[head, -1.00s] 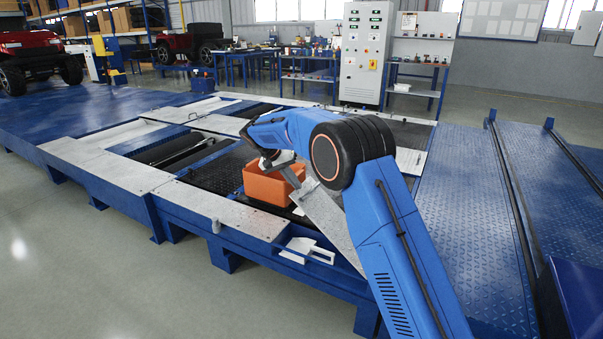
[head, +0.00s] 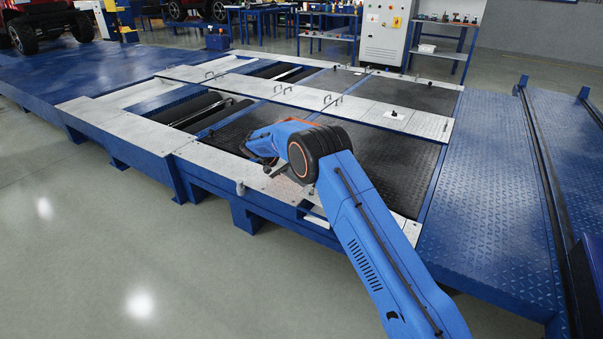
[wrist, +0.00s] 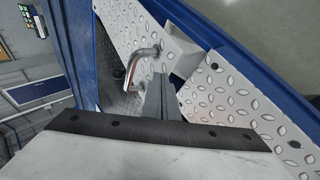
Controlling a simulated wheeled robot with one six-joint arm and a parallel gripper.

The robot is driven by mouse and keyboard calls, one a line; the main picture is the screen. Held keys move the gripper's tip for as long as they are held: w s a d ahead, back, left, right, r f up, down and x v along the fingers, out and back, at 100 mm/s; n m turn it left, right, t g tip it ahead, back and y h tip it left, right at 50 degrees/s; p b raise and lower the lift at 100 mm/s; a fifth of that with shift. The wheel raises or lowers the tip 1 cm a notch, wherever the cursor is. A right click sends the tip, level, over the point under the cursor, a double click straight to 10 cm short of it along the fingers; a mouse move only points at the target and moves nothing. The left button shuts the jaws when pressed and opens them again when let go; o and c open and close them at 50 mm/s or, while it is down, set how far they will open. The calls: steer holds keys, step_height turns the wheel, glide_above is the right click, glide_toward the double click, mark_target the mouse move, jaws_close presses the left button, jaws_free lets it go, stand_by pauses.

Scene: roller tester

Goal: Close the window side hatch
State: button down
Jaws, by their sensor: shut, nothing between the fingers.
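In the head view my arm covers the near side of the roller tester, and my gripper is mostly hidden behind it. In the wrist view my gripper (wrist: 160,95) shows as narrow grey fingers, shut and empty. They are beside a bent shiny metal handle (wrist: 143,62); I cannot tell whether they touch it. The hatch is not clearly visible in the head view.
The black tread plate (head: 385,165) right of my arm looks clear. Plates with small upright handles (head: 331,99) lie behind. A blue ramp (head: 490,220) lies right; open floor (head: 90,240) lies left.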

steer(key=shift+w+a+f, duration=0.1)
steer(key=shift+f, duration=0.55)
steer(key=shift+w+a+f, duration=0.1)
steer(key=shift+f, duration=0.5)
